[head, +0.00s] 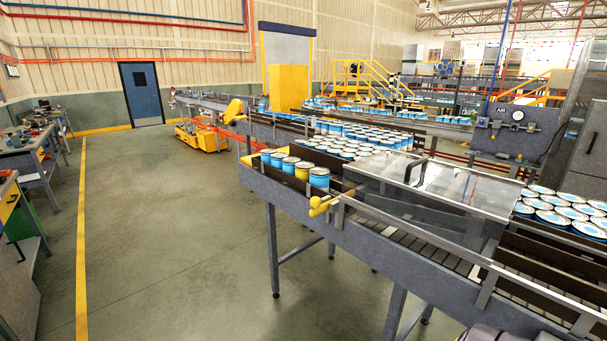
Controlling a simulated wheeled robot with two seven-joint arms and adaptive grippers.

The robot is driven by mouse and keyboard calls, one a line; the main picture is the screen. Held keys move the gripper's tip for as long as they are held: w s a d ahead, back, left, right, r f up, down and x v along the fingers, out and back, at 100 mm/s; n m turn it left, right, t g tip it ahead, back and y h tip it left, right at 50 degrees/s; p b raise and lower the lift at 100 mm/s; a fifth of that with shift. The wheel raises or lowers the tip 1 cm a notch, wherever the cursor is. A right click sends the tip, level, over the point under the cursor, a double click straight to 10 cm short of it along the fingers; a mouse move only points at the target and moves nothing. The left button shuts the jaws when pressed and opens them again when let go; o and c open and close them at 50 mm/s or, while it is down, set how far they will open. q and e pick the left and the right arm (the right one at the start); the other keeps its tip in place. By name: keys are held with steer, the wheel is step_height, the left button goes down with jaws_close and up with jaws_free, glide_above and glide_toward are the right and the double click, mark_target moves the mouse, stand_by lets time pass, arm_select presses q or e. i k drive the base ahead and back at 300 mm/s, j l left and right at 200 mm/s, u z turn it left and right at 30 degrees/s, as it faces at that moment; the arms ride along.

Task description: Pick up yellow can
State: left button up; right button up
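The yellow can (304,171) stands upright in a short row of blue cans at the near left end of the conveyor. It is between a blue can (319,178) on its right and another blue can (290,165) on its left, close to both. Its silver lid and part of its yellow side show. Neither of my grippers can be made out in the head view. A dark rounded shape at the bottom edge, right of centre, is cut off, and I cannot tell what it is.
The conveyor (385,258) runs along the right, with a side rail and yellow knobs (319,205) near the cans. A clear cover (440,185) with a handle sits over it. More blue cans (553,218) stand at right. The floor (170,240) at left is open; a workbench (25,150) lines the far left.

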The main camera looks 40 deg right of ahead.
mark_target(302, 169)
steer(key=i+j+z, duration=0.15)
steer(key=i+z, duration=0.35)
steer(key=i, duration=0.15)
steer(key=i+j+z, duration=0.45)
steer(key=i, duration=0.15)
steer(key=i+j+z, duration=0.5)
